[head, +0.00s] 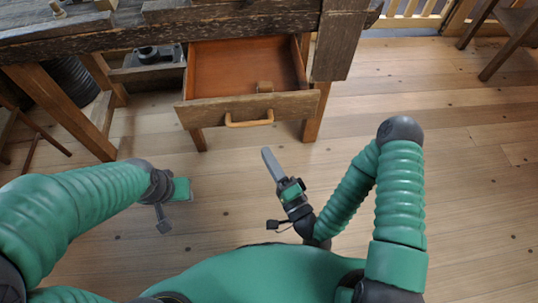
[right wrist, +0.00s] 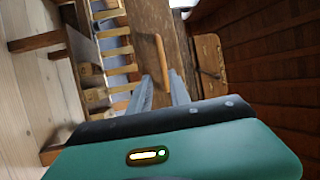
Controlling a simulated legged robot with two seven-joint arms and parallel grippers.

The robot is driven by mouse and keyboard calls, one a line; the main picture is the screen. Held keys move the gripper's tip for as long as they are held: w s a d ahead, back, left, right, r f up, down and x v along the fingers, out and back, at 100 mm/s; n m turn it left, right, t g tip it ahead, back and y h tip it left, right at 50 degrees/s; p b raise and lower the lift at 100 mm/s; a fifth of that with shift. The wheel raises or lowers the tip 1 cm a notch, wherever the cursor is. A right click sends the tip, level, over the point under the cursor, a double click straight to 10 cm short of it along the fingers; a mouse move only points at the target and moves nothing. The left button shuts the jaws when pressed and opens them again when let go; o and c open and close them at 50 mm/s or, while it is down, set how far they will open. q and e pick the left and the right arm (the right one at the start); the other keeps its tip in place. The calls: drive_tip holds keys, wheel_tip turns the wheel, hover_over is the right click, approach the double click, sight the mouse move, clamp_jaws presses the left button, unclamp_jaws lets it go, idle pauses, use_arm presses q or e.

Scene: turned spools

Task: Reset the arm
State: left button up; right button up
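My right gripper (head: 267,157) is over the floor in front of the workbench, its grey fingers pointing up toward the drawer. In the right wrist view its two fingers (right wrist: 162,92) stand apart with nothing between them. My left gripper (head: 163,220) hangs low at the left, above the floor. It is small and seen from above, so its finger gap cannot be made out. The drawer (head: 253,108) is pulled out, and its wooden handle (head: 249,119) is apart from both grippers. The handle also shows beyond the right fingers in the wrist view (right wrist: 161,60).
A small brown wooden piece (head: 264,87) lies inside the drawer near its front; it also shows in the wrist view (right wrist: 209,56). The workbench (head: 180,38) crosses the top. A black ribbed bin (head: 72,80) stands under its left side. The plank floor (head: 465,190) is clear at right.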

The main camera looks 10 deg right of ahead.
wheel_tip(320, 180, down, 10)
drive_tip(key=w+d+n+g+h, duration=0.2)
drive_tip(key=d+n+g, duration=0.1)
drive_tip(key=n+g, duration=0.8)
drive_tip(key=s+d+r+n+g+h, duration=0.1)
drive_tip(key=s+d+r+g+h, duration=0.1)
drive_tip(key=s+d+r+h, duration=0.3)
drive_tip(key=s+d+r+n+g+h, duration=0.1)
drive_tip(key=s+d+r+g, duration=0.15)
drive_tip(key=d, duration=0.45)
drive_tip(key=w+p+v, duration=0.2)
drive_tip(key=p+v, duration=1.1)
drive_tip(key=v, duration=0.1)
drive_tip(key=w+r+p+v, duration=0.1)
drive_tip(key=w+p+v, duration=0.1)
drive_tip(key=p+v, duration=1.2)
drive_tip(key=shift+w+d, duration=0.2)
drive_tip(key=shift+d, duration=0.15)
